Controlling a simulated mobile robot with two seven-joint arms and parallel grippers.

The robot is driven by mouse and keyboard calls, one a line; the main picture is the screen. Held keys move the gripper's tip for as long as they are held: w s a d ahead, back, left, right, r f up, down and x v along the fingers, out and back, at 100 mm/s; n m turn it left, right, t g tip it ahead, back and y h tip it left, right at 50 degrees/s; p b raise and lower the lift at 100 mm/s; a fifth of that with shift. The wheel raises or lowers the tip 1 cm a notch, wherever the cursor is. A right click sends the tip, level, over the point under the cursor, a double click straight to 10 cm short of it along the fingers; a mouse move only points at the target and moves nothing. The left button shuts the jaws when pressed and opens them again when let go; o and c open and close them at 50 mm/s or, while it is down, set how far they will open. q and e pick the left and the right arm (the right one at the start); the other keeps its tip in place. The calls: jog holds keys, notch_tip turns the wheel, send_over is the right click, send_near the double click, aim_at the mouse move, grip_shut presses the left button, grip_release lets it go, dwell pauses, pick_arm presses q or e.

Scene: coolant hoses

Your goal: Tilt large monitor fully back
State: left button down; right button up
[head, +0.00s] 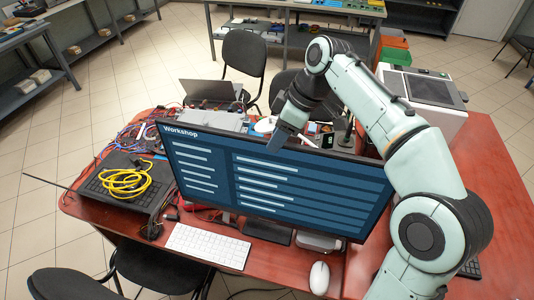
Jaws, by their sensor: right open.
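The large monitor (265,181) stands on the red-brown desk in the middle of the head view. Its dark blue screen reads "Workshop" and faces me, with the right end nearer to me. My right arm comes in from the right and reaches over the monitor. My right gripper (283,137) is at the monitor's top edge, near its middle, pointing down. It is open; I cannot tell whether it touches the edge. The monitor's back is hidden. My left gripper does not show.
A white keyboard (207,246) and a white mouse (319,277) lie before the monitor. A yellow cable (125,182) lies on a black device at the left. A laptop (208,92) and clutter sit behind. A printer (425,92) stands at the right rear. Black chairs (243,60) surround the desk.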

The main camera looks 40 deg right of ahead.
aim_at(267, 152)
jog(key=b+x, duration=0.1)
jog(key=x, duration=0.5)
jog(key=shift+w+f, duration=0.2)
jog(key=shift+f, duration=0.05)
grip_shut()
